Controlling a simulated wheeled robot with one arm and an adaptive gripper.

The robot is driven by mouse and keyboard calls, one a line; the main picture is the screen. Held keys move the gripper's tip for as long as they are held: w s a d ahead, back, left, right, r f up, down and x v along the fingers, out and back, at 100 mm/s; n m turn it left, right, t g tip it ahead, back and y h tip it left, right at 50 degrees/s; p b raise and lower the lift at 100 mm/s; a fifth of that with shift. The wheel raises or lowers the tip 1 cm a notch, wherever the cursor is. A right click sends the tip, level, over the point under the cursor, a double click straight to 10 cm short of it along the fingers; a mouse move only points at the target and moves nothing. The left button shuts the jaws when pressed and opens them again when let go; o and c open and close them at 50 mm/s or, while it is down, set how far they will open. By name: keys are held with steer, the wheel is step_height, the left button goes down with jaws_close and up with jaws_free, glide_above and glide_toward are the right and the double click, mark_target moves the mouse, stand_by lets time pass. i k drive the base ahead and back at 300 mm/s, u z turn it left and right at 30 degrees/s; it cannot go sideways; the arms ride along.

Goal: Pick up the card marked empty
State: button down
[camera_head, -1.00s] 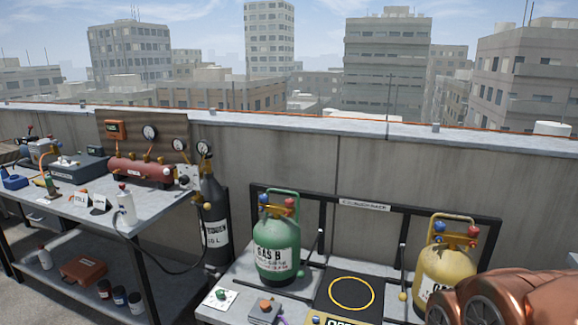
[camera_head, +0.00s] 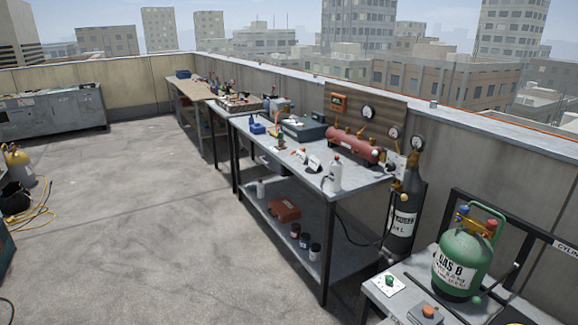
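One is the left card (camera_head: 299,155); the other is the right card (camera_head: 314,164). Their lettering is too small to read now, so I cannot tell which is marked empty. My gripper is not in view.
A red cylinder assembly (camera_head: 354,147) and a dark grey case (camera_head: 304,128) stand behind the cards. A dark gas bottle (camera_head: 403,213) is at the bench's right end. A green GAS B cylinder (camera_head: 463,258) stands nearer, right. Open concrete floor (camera_head: 150,220) lies left.

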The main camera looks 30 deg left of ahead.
mark_target(313, 163)
steer(key=u, duration=1.6)
steer(key=i, duration=3.05)
steer(key=z, duration=0.85)
steer(key=i, duration=0.3)
steer(key=u, duration=0.15)
